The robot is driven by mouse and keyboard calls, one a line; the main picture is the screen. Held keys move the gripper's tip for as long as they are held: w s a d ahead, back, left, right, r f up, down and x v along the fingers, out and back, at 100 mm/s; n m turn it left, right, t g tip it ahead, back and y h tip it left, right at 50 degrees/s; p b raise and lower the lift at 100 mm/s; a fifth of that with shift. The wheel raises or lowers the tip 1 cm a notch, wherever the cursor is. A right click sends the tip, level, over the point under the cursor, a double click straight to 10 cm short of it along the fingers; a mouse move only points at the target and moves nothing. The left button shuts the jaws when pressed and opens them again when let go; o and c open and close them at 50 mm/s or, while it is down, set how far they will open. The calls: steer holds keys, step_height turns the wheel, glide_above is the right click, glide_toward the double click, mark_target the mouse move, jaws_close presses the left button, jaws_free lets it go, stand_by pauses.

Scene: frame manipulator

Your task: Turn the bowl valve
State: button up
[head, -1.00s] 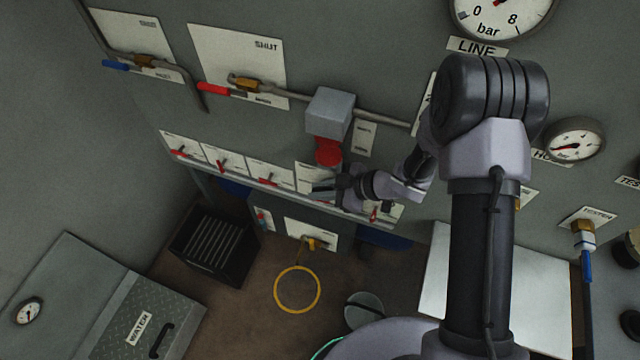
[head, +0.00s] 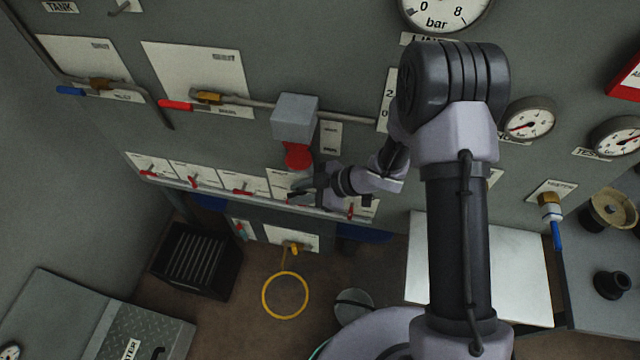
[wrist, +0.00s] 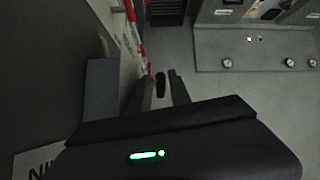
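A row of small red-handled valves on white plates runs along the lower wall in the head view, such as this red handle (head: 243,190). Their labels are too small to read, so I cannot tell which is the bowl valve. My gripper (head: 293,190) is in front of the plate at the right part of this row, just below a red round part (head: 298,156), and covers any handle there. In the wrist view my gripper's fingers (wrist: 163,88) stand apart with a gap between them. Red handles (wrist: 131,12) show beyond them along the wall. I see nothing held.
Larger valves with a red lever (head: 175,105) and a blue lever (head: 71,91) are higher on the wall. A grey box (head: 295,117) juts out above my gripper. A yellow ring (head: 285,295), a black crate (head: 196,260) and a metal chest (head: 95,318) are lower down.

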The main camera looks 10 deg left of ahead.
steer(key=p+v, duration=0.4)
steer(key=v, duration=1.2)
steer(key=shift+f, duration=0.1)
